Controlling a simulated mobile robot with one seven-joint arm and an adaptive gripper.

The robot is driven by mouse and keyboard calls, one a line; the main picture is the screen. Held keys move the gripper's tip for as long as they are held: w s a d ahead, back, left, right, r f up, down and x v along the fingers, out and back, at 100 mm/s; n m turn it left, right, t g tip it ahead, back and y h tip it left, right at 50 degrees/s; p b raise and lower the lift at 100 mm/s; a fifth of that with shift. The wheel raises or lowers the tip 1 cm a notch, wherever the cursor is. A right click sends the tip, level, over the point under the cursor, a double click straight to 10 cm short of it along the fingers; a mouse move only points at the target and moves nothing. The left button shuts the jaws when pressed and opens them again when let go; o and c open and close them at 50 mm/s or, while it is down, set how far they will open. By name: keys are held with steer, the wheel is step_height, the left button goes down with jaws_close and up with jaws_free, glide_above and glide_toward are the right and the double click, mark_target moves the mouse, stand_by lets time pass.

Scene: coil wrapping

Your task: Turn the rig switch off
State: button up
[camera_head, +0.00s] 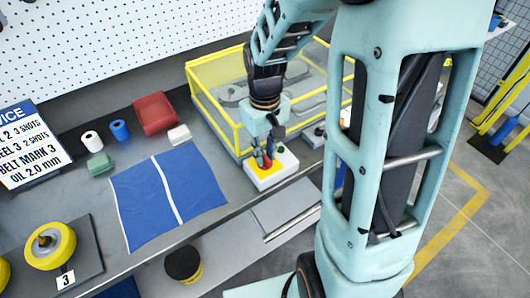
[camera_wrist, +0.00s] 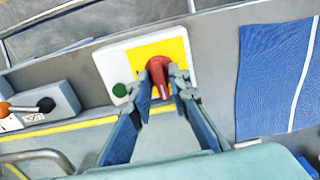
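The rig switch (camera_head: 268,170) is a white box with a yellow plate on the bench's front edge, beside the yellow-framed rig. The wrist view shows its yellow plate (camera_wrist: 135,58), a red rotary knob (camera_wrist: 158,72) and a green button (camera_wrist: 119,90). The knob's handle points toward the bottom of that view. My gripper (camera_wrist: 162,88) is at the knob, with one fingertip against each side of it; it also shows from above in the head view (camera_head: 265,160). The fingers hide part of the knob, and any on/off marking is not readable.
The yellow-framed rig (camera_head: 222,124) stands directly behind the switch. A blue mat (camera_head: 140,205) with a white stripe lies to its left.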

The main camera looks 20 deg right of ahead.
mark_target(265, 156)
steer(key=shift+o, duration=0.8)
step_height(265, 156, up, 12)
